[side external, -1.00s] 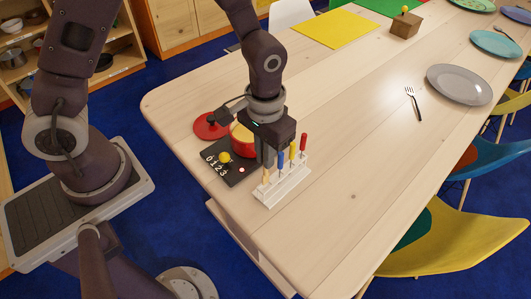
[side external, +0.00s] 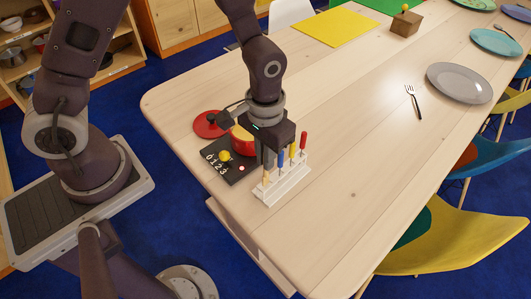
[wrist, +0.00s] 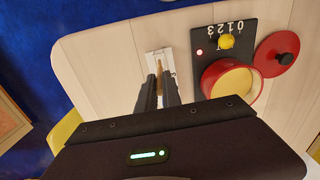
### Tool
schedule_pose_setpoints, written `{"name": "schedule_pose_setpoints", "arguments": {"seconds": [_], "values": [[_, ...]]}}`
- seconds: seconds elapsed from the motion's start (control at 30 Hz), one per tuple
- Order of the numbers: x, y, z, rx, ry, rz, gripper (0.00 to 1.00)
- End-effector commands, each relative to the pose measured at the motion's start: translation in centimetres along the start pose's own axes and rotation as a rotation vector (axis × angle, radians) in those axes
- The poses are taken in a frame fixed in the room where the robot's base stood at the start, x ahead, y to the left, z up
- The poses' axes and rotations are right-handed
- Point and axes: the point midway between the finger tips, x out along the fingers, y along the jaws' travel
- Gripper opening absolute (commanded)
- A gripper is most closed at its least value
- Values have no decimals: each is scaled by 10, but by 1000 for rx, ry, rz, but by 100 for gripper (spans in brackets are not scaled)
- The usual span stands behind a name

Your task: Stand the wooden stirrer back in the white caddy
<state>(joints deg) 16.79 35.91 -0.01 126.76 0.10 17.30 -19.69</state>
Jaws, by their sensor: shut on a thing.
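My gripper (side external: 267,162) is above the caddy's left end, fingers pointing down. It is shut on the wooden stirrer (side external: 265,177), whose tan lower part shows below the fingers at that end. In the wrist view the stirrer (wrist: 160,65) is between the two fingers, over the white caddy (wrist: 151,58). The fingers hide part of the stirrer, and I cannot tell how deep its lower end sits.
A black panel (side external: 232,175) with numbers and a yellow knob lies left of the caddy. A red pot (side external: 240,146) stands behind, partly hidden by my gripper, with a red lid (side external: 207,126) beside it. The table right of the caddy is clear up to a fork (side external: 413,102) and grey plate (side external: 459,83).

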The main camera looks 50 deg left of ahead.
Motion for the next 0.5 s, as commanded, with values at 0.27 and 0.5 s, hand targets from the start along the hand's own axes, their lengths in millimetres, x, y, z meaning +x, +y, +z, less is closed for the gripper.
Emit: {"name": "schedule_pose_setpoints", "arguments": {"seconds": [0.27,0.5], "values": [[7,0,0,0,0,0,0],[13,0,0,0,-1,0,0]]}}
